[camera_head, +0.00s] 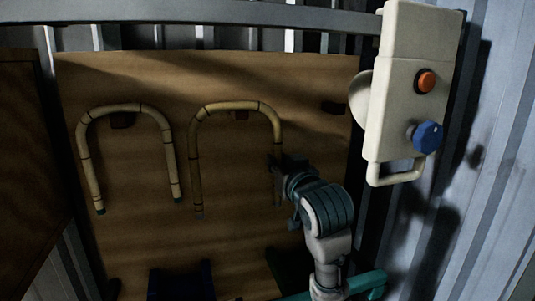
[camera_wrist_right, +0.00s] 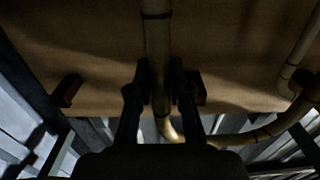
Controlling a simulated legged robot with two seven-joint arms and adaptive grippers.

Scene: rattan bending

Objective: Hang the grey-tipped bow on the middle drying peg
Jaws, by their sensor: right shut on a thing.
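The bow (camera_head: 193,150) is a pale bent cane with dark bands, an upside-down U; its left tip (camera_head: 198,213) looks dull grey. My right gripper (camera_head: 276,165) is shut on its right leg. In the right wrist view the gripper (camera_wrist_right: 160,85) has a finger on each side of that leg (camera_wrist_right: 158,40). The middle peg (camera_head: 239,115) is a small dark block just under the bow's crown in the head view; I cannot tell whether they touch. The right finger partly hides a dark block (camera_wrist_right: 201,92) in the wrist view. My left gripper is not in view.
Another bow (camera_head: 84,150) with dark teal tips hangs over the left peg (camera_head: 122,120). The right peg (camera_head: 333,108) is bare. A pale control box (camera_head: 400,95) with an orange button and blue knob stands right of the board (camera_head: 230,245). A dark blue object (camera_head: 180,282) is below.

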